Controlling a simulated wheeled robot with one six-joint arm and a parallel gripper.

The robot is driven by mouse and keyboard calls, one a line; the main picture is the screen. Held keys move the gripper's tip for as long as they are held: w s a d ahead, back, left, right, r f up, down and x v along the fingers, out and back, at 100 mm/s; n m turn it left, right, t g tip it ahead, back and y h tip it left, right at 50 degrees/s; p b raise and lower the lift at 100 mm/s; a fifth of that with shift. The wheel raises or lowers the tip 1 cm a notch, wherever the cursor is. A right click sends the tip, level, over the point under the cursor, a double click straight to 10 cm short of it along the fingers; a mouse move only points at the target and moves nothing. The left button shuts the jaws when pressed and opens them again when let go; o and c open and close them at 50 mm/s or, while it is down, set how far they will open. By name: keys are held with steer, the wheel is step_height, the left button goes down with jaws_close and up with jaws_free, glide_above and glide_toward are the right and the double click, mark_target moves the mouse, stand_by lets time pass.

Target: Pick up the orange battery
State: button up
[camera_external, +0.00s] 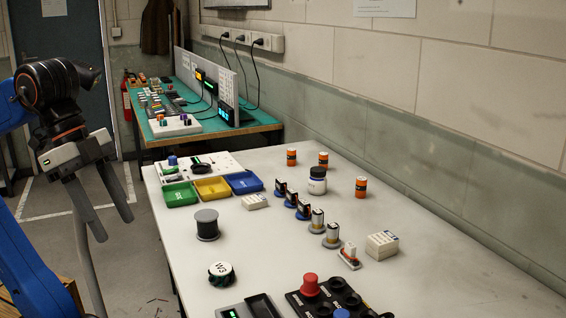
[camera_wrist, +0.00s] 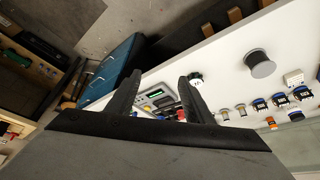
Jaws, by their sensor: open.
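Three orange batteries with dark bands stand upright near the wall side of the white bench: one at the back (camera_external: 291,156), a second just right of it (camera_external: 323,160), and a third nearer the camera (camera_external: 361,187). A small orange item, probably one of them, shows in the wrist view (camera_wrist: 271,122). My gripper (camera_external: 115,229) is open and empty, off the left side of the bench, fingers pointing down. Its two dark fingers also show in the wrist view (camera_wrist: 160,78), apart with nothing between them.
On the white bench (camera_external: 270,245) stand a white jar (camera_external: 317,181), a row of upright cells on blue and grey holders (camera_external: 304,209), a grey spool (camera_external: 207,224), coloured trays (camera_external: 212,188) and a knob panel (camera_external: 335,297). The wall runs behind the batteries.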

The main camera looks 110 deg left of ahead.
step_height(320, 180, up, 8)
steer(key=w+a+r+n+g+y, duration=0.1)
steer(key=w+a+r+n, duration=0.3)
steer(key=w+a, duration=0.8)
steer(key=w+a+r+n+y, duration=0.2)
steer(key=w+a+r+n, duration=0.2)
steer(key=w+a, duration=0.8)
steer(key=n+g+y, duration=0.1)
steer(key=n+g, duration=0.2)
steer(key=n, duration=0.6)
glide_above(323, 154)
steer(key=d, duration=0.6)
steer(key=shift+f, duration=7)
steer(key=shift+y, duration=0.3)
steer(key=x, duration=1.2)
steer(key=shift+s+f, duration=0.1)
steer(key=shift+s, duration=0.05)
steer(key=shift+s+x, duration=0.15)
steer(key=shift+x, duration=1.1)
steer(key=shift+s+x, duration=0.2)
steer(key=shift+x, duration=1.1)
steer(key=shift+d, duration=0.2)
jaws_close()
